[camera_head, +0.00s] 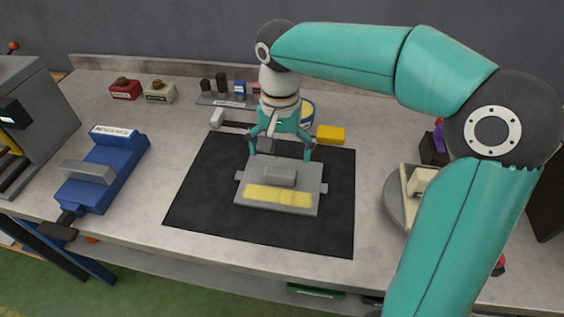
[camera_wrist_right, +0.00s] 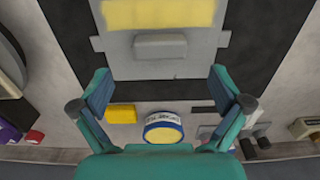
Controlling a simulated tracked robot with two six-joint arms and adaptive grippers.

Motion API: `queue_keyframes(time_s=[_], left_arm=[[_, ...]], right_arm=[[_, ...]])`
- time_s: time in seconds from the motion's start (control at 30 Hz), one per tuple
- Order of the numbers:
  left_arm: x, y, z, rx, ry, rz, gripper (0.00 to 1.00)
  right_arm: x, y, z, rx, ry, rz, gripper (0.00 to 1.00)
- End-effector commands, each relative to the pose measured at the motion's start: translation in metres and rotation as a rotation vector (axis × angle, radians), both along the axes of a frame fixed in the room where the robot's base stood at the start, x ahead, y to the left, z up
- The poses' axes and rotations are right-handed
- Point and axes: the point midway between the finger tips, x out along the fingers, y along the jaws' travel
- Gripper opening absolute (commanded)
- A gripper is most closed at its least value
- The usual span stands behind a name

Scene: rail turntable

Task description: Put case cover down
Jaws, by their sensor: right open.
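The case cover (camera_head: 300,203) is a grey plate with side tabs, a yellow strip along its front part and a raised grey block (camera_head: 281,175) in its middle. It lies on the black mat (camera_head: 200,205); whether a case is under it I cannot tell. My right gripper (camera_head: 281,153) is open and empty, pointing down at the cover's back edge. In the right wrist view the cover (camera_wrist_right: 120,50) lies beyond my spread fingers (camera_wrist_right: 160,88), with its block (camera_wrist_right: 160,46) between their lines, apart from both. My left gripper is not in view.
A blue vise (camera_head: 105,170) stands left of the mat. A yellow block (camera_head: 331,134) and a round yellow-topped tin (camera_wrist_right: 163,134) sit behind it. A round grey turntable (camera_head: 393,205) is at the right. Small red and beige boxes (camera_head: 158,92) stand at the back left.

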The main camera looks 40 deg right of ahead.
Motion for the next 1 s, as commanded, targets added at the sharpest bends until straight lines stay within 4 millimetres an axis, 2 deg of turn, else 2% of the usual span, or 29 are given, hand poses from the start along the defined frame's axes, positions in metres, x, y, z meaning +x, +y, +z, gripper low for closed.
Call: queue_keyframes(time_s=[0.03,0.1,0.33,1.0], left_arm=[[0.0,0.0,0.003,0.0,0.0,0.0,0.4],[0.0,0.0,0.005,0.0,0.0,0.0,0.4],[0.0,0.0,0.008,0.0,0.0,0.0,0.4],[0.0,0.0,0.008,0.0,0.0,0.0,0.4]], right_arm=[[0.001,0.0,0.013,0.0,-0.004,0.0,1.0],[0.001,0.0,0.026,0.0,-0.003,0.001,1.0],[0.001,0.0,0.052,0.0,-0.001,0.001,1.0],[0.0,-0.001,0.056,-0.001,0.001,0.0,1.0]])
